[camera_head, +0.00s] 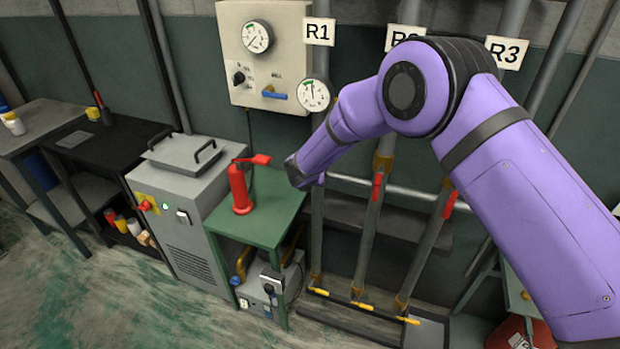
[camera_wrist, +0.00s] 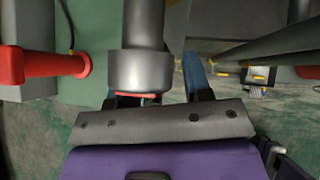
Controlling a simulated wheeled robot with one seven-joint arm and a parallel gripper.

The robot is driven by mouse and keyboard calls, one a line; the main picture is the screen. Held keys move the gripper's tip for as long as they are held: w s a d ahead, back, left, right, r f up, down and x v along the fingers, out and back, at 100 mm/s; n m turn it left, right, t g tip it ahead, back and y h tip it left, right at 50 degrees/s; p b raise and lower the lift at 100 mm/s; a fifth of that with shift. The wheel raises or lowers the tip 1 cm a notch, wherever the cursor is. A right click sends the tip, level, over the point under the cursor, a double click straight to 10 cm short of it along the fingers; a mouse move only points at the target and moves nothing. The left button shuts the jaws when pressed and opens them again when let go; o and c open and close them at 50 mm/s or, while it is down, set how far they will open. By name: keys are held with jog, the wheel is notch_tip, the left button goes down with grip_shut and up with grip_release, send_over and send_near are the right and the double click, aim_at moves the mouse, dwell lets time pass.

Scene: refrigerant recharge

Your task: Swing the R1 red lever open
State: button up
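The R1 pipe (camera_head: 317,235) runs down the wall below the R1 label (camera_head: 319,31). My arm hides the part of it where a red lever could be in the head view. In the wrist view a grey pipe with a thick collar (camera_wrist: 140,68) stands in front of my gripper (camera_wrist: 153,82). A thin red strip (camera_wrist: 135,95) shows under the collar, probably the R1 lever. My gripper's fingers are spread apart, one on each side of the collar. The left finger is largely hidden, and I cannot tell whether either finger touches the lever.
Red levers show on the R2 pipe (camera_head: 377,187) and R3 pipe (camera_head: 450,204). A red tool (camera_head: 240,187) stands on the green table (camera_head: 270,215), close to the left in the wrist view. A gauge panel (camera_head: 265,65) hangs above. Floor is clear in front.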

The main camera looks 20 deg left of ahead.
jog(key=v, duration=1)
jog(key=shift+s+r, duration=0.25)
jog(key=shift+s, duration=0.05)
jog(key=shift+d, duration=0.1)
